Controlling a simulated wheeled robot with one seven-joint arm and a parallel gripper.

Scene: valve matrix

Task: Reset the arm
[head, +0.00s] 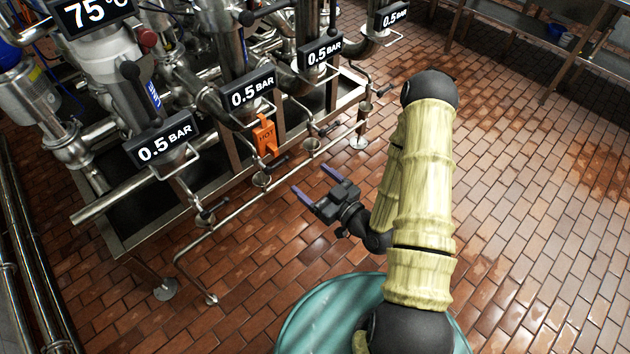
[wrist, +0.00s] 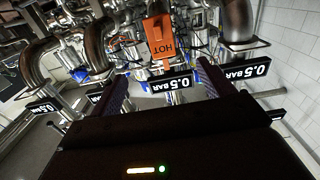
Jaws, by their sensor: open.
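My gripper (head: 308,197) is open and empty. It is held above the tiled floor, in front of the valve rack, with its two purple fingers toward the pipes. In the wrist view its fingers (wrist: 160,85) stand wide apart with nothing between them nearby. My arm reaches up from the lower right, bends at a high elbow and comes down to the gripper. An orange tag marked HOT (head: 265,137) hangs on the rack, beyond and left of the gripper, clearly apart from it. The tag also shows upside down in the wrist view (wrist: 159,40).
The valve rack's front rail (head: 285,180) runs diagonally beyond the gripper. Several black 0.5 BAR displays (head: 252,91) and a 75°C display (head: 90,12) sit on the pipework. Brick-tiled floor (head: 520,180) is free at the right. A metal bench (head: 590,60) stands at upper right.

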